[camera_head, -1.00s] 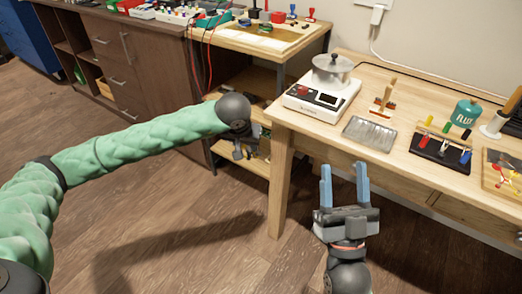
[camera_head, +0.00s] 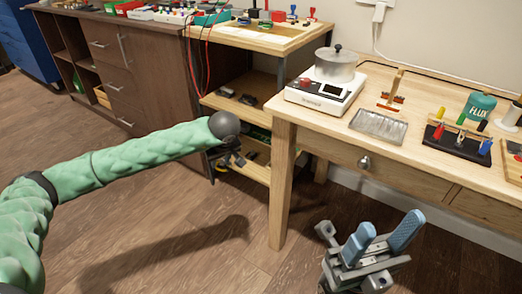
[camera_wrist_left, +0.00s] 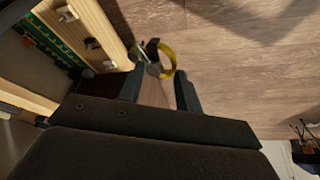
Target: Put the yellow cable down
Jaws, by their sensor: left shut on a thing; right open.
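In the left wrist view the yellow cable (camera_wrist_left: 166,62) is a small loop with a dark end piece, at the fingertips of my left gripper (camera_wrist_left: 160,78). The left gripper is shut on it. In the head view the left gripper (camera_head: 228,158) hangs in front of the lower shelves, left of the table leg; the cable is too small to make out there. My right gripper (camera_head: 384,236) is open and empty, with blue fingers, over the floor in front of the wooden table.
The wooden table (camera_head: 330,119) carries a scale (camera_head: 322,95) with a pot, a metal tray (camera_head: 378,125) and a rack of coloured tools (camera_head: 458,143). A shelf unit (camera_head: 243,113) with small parts stands behind my left gripper. The floor is clear.

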